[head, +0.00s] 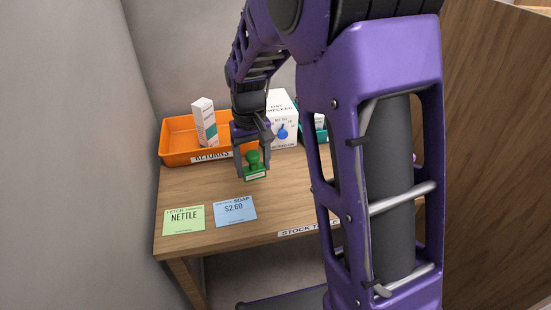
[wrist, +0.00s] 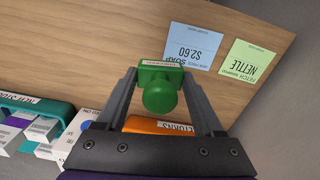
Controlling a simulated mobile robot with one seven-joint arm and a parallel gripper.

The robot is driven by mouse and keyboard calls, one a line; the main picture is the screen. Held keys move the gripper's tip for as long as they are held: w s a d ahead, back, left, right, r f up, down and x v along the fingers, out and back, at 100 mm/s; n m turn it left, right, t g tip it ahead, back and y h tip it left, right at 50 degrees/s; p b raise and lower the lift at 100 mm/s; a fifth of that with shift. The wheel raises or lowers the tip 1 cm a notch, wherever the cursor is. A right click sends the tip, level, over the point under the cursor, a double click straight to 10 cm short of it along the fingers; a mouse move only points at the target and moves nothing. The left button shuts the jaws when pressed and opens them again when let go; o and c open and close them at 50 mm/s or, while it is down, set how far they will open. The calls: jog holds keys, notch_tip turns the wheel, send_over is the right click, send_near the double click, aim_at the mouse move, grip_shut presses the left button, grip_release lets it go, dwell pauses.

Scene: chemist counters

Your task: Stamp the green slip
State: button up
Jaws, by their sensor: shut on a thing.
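The green slip (head: 184,219), printed NETTLE, lies flat at the table's front left. It also shows at the right of the wrist view (wrist: 246,67). My gripper (head: 252,173) is shut on a green stamp (head: 254,160) with a round knob, behind and to the right of the slip. In the wrist view the stamp (wrist: 160,98) sits between the two fingers. I cannot tell whether its base touches the table. A blue slip (head: 235,210), printed SOAP $2.60, lies right of the green slip and nearer the stamp.
An orange RETURNS tray (head: 178,150) with a white box (head: 205,122) stands at the back left. A white day-checked box (head: 283,120) and a teal tray (head: 321,136) stand at the back. A wall bounds the left. Bare tabletop (head: 200,185) lies behind the slips.

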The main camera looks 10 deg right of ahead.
jog(key=s+a+f+n, duration=0.1)
jog(key=s+a+n, duration=0.15)
jog(key=a, duration=0.75)
jog(key=s+a+f+n, duration=0.1)
jog(key=a+n, duration=0.3)
jog(key=a, duration=0.5)
jog(key=b, duration=0.4)
send_over(184, 226)
jog(key=shift+w+f, duration=0.1)
jog(key=shift+f, duration=2.95)
jog(key=shift+f+b, duration=0.35)
jog(key=shift+f, duration=0.3)
jog(key=shift+r, duration=0.15)
notch_tip(184, 226, up, 7)
jog(key=p, duration=0.5)
